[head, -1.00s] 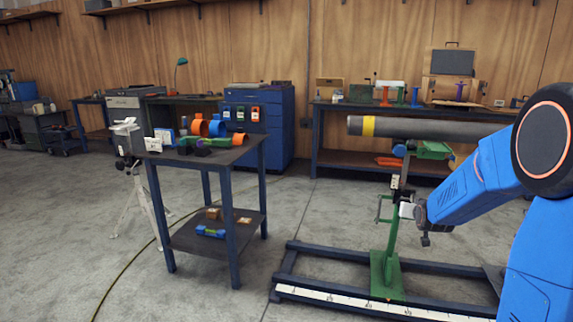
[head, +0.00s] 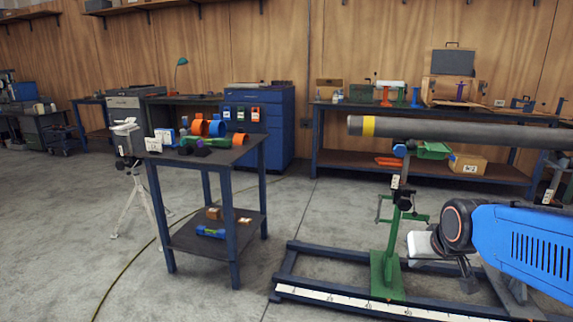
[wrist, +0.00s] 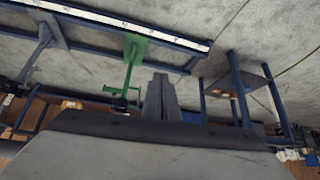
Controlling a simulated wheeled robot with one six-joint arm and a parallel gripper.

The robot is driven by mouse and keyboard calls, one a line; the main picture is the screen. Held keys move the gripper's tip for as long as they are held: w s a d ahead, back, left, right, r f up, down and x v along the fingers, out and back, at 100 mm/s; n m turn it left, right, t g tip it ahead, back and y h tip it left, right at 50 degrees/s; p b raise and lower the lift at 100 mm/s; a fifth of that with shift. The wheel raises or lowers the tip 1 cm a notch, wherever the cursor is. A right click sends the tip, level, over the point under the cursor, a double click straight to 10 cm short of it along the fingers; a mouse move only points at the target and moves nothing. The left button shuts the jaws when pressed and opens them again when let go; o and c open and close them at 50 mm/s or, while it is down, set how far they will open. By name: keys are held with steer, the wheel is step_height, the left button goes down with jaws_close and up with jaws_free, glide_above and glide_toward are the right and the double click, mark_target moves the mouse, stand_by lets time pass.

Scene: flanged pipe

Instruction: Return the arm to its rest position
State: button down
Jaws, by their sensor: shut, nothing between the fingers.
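My gripper (wrist: 160,82) shows in the wrist view with its two grey fingers together and nothing between them. In the head view my blue arm is folded low at the right edge, and its wrist end is in front of the rail frame, just right of the green pipe stand (head: 388,272). The fingers are hard to make out there. The grey pipe (head: 470,132) with a yellow band lies level above the arm and appears apart from it. The green stand is also in the wrist view (wrist: 134,52).
A dark-topped cart (head: 206,155) with orange, green and blue parts stands left of the stand. The dark rail frame (head: 330,258) lies on the floor. A workbench (head: 340,165) and blue cabinet (head: 270,140) stand behind. Floor is clear between cart and frame.

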steer(key=s+a+f+n+g, duration=0.1)
steer(key=s+a+f+g, duration=0.1)
steer(key=s, duration=1.5)
steer(key=shift+s+a+f+y, duration=0.2)
steer(key=shift+a+f+y, duration=0.1)
steer(key=shift+a, duration=0.1)
steer(key=shift+d, duration=0.1)
